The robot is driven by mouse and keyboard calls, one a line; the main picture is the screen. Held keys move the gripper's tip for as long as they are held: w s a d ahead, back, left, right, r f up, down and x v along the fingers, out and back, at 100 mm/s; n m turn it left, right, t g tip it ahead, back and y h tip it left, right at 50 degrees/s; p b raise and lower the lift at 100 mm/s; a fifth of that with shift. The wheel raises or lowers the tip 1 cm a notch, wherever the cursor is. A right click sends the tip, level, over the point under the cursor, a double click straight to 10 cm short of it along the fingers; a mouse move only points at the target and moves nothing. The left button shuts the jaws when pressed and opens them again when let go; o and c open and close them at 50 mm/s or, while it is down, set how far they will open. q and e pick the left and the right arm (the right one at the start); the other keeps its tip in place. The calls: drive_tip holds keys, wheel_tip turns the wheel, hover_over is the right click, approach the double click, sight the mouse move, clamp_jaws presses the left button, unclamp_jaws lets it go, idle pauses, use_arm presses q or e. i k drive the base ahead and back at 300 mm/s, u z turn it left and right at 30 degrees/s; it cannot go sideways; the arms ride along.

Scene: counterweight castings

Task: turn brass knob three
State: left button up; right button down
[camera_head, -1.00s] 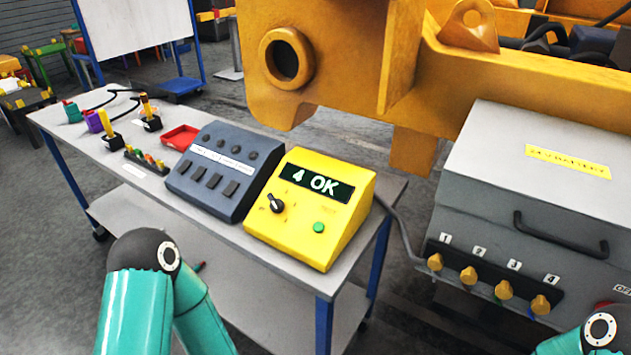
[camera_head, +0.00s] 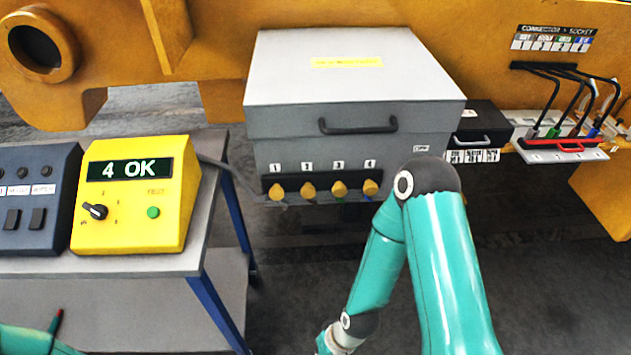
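Brass knob three (camera_head: 339,189) sits under the label 3 on the dark strip along the lower front of a grey box (camera_head: 285,123). It stands in a row with knob one (camera_head: 276,192), knob two (camera_head: 308,190) and knob four (camera_head: 370,188). My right arm rises in front of the box, its elbow just right of knob four and apart from knob three in the picture. Its gripper is out of view below the bottom edge. Only a bit of my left arm shows at the lower left; its gripper is not visible.
A yellow tester (camera_head: 182,228) reading "4 OK" stands on a trolley (camera_head: 205,262) at left, beside a dark switch box (camera_head: 35,200). Open floor lies between trolley and my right arm.

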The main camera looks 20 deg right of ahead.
sight(339, 189)
drive_tip(key=u, duration=1.9)
drive_tip(key=i, duration=0.1)
drive_tip(key=z, duration=3.2)
drive_tip(key=k, duration=1.3)
drive_tip(key=u, duration=0.55)
drive_tip(key=i, duration=1)
